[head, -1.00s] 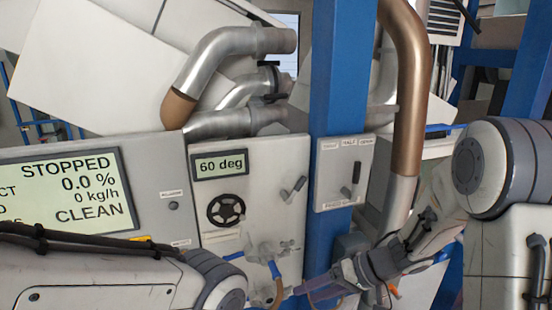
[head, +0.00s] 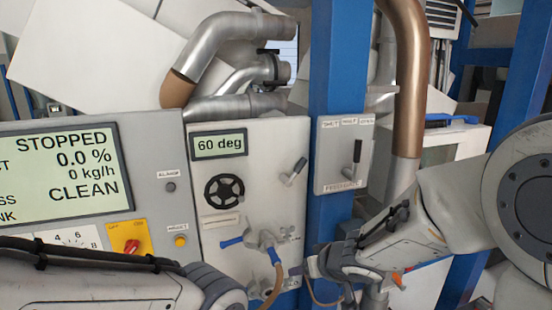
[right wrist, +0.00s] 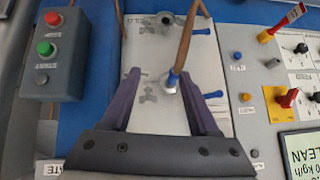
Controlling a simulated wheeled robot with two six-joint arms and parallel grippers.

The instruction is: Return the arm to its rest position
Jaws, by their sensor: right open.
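My right arm comes in from the right in the head view. Its gripper (head: 318,266) is near the lower right of the grey panel with the "60 deg" display, beside the blue column. Its fingers are hard to make out there. In the right wrist view the purple fingers of the right gripper (right wrist: 158,76) stand apart with nothing held between them. A tap with blue handles and a brown hose (right wrist: 172,78) shows beyond the fingers. My left arm lies along the bottom left of the head view, and its gripper is out of view.
The tap (head: 264,243) and hose hang just left of my right gripper. A lever box (head: 342,180) sits on the blue column (head: 335,60) above it. A control panel (head: 145,160) reads STOPPED. The wrist view shows a green-and-red button box (right wrist: 55,55).

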